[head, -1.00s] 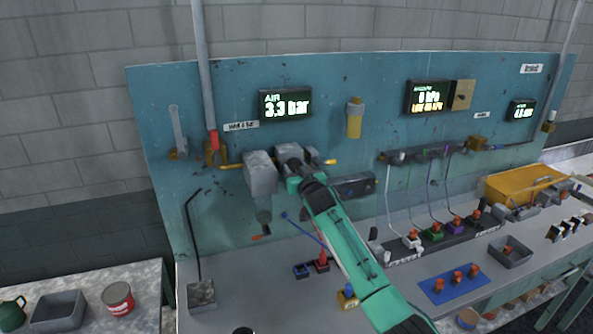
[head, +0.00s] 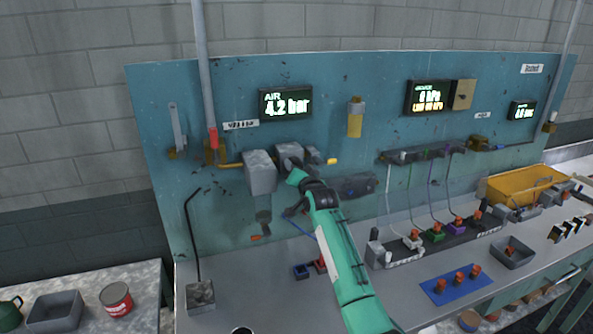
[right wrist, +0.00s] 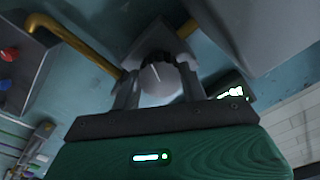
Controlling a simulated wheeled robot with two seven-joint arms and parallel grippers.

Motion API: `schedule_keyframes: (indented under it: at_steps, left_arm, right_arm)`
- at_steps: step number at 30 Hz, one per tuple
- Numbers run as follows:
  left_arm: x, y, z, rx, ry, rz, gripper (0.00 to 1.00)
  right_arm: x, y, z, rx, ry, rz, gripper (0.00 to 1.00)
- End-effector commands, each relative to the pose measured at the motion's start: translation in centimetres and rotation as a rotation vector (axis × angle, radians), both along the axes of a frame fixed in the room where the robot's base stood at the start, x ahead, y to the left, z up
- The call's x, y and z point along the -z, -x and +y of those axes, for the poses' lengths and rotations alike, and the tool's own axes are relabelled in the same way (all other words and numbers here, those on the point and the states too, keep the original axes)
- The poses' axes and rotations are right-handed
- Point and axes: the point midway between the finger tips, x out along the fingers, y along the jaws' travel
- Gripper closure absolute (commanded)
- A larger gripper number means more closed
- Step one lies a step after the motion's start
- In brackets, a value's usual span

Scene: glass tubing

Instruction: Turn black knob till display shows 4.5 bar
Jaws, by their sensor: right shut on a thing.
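The air display (head: 286,103) on the teal panel reads 4.2 bar. In the right wrist view a round knob (right wrist: 160,80) with a pale pointer line sits between the fingers of my right gripper (right wrist: 158,88), which is shut on it. The knob looks grey in this light. In the head view my green right arm reaches up from below to the regulator (head: 289,155) under the display, and the arm's end hides the knob there. My left gripper is not in view.
A grey box-shaped unit (head: 260,172) hangs just left of the regulator. A yellow pipe (right wrist: 80,40) runs close beside the gripper. Below, the bench holds a blue mat (head: 440,288), a yellow bin (head: 510,184) and small coloured connectors.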

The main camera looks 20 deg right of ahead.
Motion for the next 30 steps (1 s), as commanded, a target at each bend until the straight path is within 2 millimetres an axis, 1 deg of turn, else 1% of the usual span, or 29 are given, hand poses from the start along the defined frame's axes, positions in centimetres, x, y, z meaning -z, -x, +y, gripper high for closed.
schedule_keyframes:
  at_steps: [6, 19, 20, 21, 23, 30]
  left_arm:
    - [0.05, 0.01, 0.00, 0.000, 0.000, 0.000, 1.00]
    - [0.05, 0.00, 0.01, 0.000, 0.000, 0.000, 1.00]
    - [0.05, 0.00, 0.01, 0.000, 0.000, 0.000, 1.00]
    - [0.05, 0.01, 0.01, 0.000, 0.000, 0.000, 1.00]
    - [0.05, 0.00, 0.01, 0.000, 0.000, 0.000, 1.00]
    - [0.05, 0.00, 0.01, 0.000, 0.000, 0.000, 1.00]
  right_arm:
    - [0.02, 0.00, 0.01, 0.000, -0.052, 0.002, 0.80]
    - [0.01, 0.00, -0.03, 0.000, -0.061, 0.003, 0.80]
    - [0.00, 0.00, -0.02, 0.000, -0.061, 0.003, 0.53]
    - [0.00, 0.00, -0.02, 0.000, -0.060, 0.003, 0.45]
    - [0.01, 0.00, -0.02, 0.000, -0.060, 0.003, 0.35]
    - [0.01, 0.00, -0.01, 0.000, -0.060, 0.002, 0.35]
